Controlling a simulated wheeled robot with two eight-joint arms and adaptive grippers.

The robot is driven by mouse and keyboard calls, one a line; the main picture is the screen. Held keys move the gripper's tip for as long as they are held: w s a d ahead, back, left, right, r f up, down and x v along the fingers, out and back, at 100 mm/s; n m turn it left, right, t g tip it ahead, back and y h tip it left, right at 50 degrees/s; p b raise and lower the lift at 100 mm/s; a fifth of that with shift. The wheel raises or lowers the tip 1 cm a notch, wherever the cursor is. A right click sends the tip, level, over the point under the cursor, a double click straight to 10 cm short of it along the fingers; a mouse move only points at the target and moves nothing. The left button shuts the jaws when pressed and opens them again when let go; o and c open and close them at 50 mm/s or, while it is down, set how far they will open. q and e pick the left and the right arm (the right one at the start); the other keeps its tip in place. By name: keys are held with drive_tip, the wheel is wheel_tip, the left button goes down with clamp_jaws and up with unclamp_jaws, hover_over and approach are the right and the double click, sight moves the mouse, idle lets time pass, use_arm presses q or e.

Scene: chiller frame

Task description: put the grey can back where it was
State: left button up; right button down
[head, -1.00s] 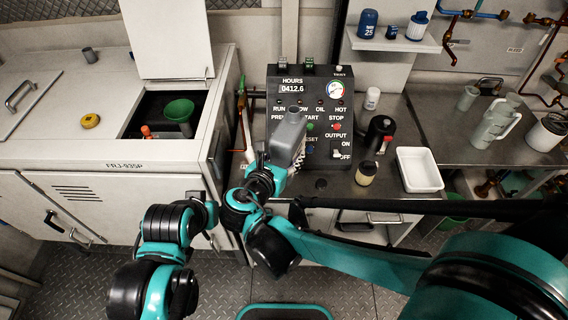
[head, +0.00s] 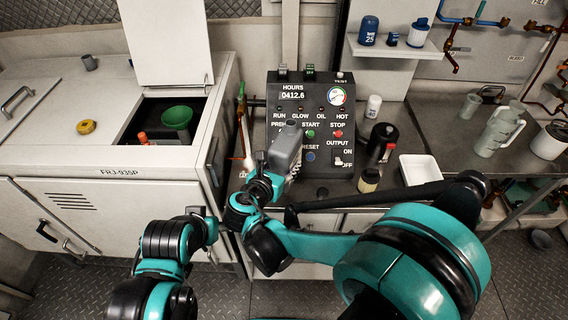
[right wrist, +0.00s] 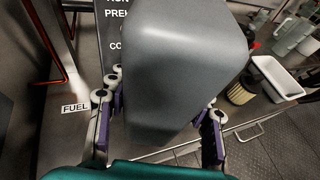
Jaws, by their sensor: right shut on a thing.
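The grey can (head: 286,147) is a boxy container with a short neck on top. My right gripper (head: 272,178) is shut on it and holds it in front of the black control panel (head: 312,115). In the right wrist view the grey can (right wrist: 185,65) fills the middle, between the purple-padded fingers of my right gripper (right wrist: 160,128). Its underside is hidden in the head view, so I cannot tell whether it touches the bench. My left gripper (head: 205,220) is low beside the white cabinet; its fingers are not clear.
A FUEL label (right wrist: 75,106) marks the bench left of the can. The white cabinet (head: 110,180) has an open hatch with a green funnel (head: 177,116).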

drive_tip(key=shift+f+b, duration=0.4)
drive_tip(key=shift+f, duration=0.15)
drive_tip(key=c, duration=0.7)
unclamp_jaws()
drive_tip(key=shift+r, duration=0.1)
